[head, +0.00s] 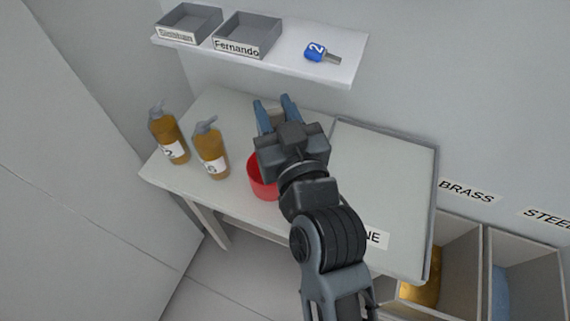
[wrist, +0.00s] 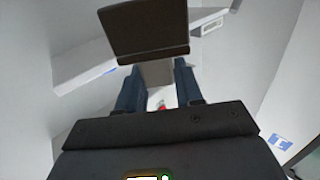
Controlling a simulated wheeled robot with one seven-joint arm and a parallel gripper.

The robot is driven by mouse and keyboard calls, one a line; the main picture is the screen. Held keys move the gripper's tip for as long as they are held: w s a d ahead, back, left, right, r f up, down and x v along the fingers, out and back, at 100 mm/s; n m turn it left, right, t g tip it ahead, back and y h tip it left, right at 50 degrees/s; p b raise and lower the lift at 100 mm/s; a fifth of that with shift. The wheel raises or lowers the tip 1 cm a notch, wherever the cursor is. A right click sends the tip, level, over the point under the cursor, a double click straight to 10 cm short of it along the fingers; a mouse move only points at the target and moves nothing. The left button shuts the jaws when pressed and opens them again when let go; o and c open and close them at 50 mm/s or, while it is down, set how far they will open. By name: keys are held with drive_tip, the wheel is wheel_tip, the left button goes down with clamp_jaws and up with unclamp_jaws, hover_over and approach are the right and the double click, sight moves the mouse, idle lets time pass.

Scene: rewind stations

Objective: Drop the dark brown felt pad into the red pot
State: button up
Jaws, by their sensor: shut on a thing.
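My gripper (head: 274,100) is above the table, its two blue fingers set apart over the area behind the red pot. In the wrist view the fingers (wrist: 158,88) close on either side of a dull brownish block. A dark brown, flat square piece shows above it, and I take this to be the felt pad (wrist: 145,32); how it joins the block is unclear. The red pot (head: 262,181) stands on the table, partly hidden by my gripper and arm. A small bit of red also shows between the fingers in the wrist view.
Two amber pump bottles (head: 168,135) (head: 211,152) stand left of the pot on the table (head: 185,188). A wall shelf (head: 340,72) above holds two grey trays (head: 250,32) and a blue-tagged key (head: 318,50). Bins marked BRASS (head: 455,240) and STEEL stand at the right.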

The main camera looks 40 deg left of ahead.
drive_tip(key=shift+f+b, duration=2.15)
drive_tip(key=shift+f, duration=0.8)
drive_tip(key=o, duration=1.1)
drive_tip(key=shift+s+d, duration=0.1)
drive_tip(key=shift+d, duration=0.05)
drive_tip(key=b+v, duration=0.1)
drive_tip(key=v, duration=0.6)
drive_tip(key=shift+s+d+b, duration=0.15)
drive_tip(key=shift+d+b, duration=0.05)
drive_tip(key=shift+b, duration=0.15)
